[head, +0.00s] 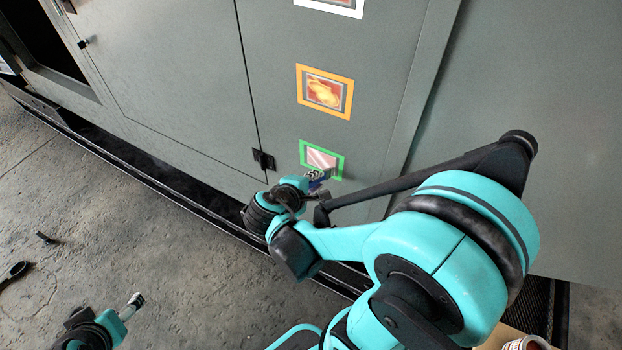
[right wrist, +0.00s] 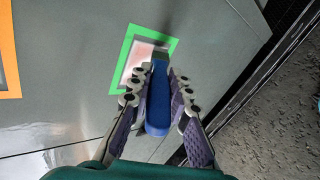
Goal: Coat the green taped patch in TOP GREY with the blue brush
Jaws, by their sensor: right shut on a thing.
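The green taped patch (head: 321,159) is low on the grey cabinet panel. Inside its green frame the surface looks pinkish and pale, with a greyer streak. It also shows in the right wrist view (right wrist: 130,62). My right gripper (right wrist: 158,84) is shut on the blue brush (right wrist: 158,108), whose handle lies between the fingers. The brush head (right wrist: 160,54) points at the patch and overlaps its lower right area; I cannot tell if it touches. In the head view my right gripper (head: 316,176) partly hides the brush. My left gripper (head: 134,302) is low at the left, its jaws unclear.
An orange taped patch (head: 325,92) with a red and yellow surface is above the green one. A white-framed patch (head: 332,7) is higher, cut off. A black hinge (head: 263,159) is left of the green patch. A cup (head: 526,343) shows at the bottom right.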

